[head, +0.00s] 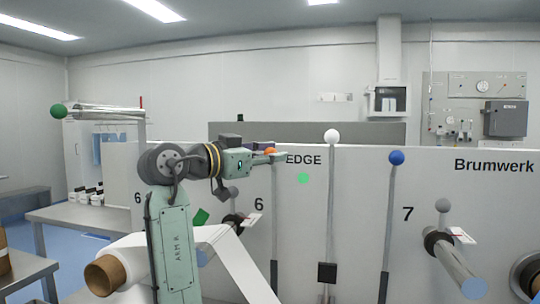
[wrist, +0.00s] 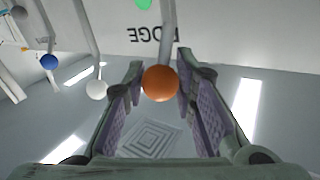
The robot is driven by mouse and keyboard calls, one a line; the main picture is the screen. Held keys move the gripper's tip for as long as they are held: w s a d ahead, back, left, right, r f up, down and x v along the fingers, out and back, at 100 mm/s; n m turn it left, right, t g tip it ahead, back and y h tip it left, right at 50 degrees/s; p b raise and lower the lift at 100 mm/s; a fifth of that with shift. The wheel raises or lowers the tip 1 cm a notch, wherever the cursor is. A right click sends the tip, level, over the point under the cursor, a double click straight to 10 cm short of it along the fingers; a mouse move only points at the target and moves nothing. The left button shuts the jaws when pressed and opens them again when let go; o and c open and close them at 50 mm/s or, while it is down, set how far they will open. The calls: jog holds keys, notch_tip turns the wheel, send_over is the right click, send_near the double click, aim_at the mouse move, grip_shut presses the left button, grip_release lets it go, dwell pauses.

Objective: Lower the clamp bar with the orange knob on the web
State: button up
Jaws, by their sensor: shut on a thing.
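The orange knob (head: 270,152) tops an upright grey bar (head: 274,225) in front of the white machine panel, left of the word EDGE. My gripper (head: 272,154) is shut on the orange knob, reaching it from the left. In the wrist view the orange knob (wrist: 160,83) sits between the two purple-padded fingers (wrist: 160,88), with its bar running up behind it. The white web (head: 240,265) slopes down to the right from a roll with a brown core (head: 105,275). The bar's lower end is out of view.
Upright levers with a white knob (head: 332,136) and a blue knob (head: 396,158) stand to the right. Grey-knobbed handles (head: 442,205) sit by rollers. A bar with a green knob (head: 59,111) lies level at the far left. The space above the panel is open.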

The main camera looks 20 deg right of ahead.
grip_shut()
dwell(0.4)
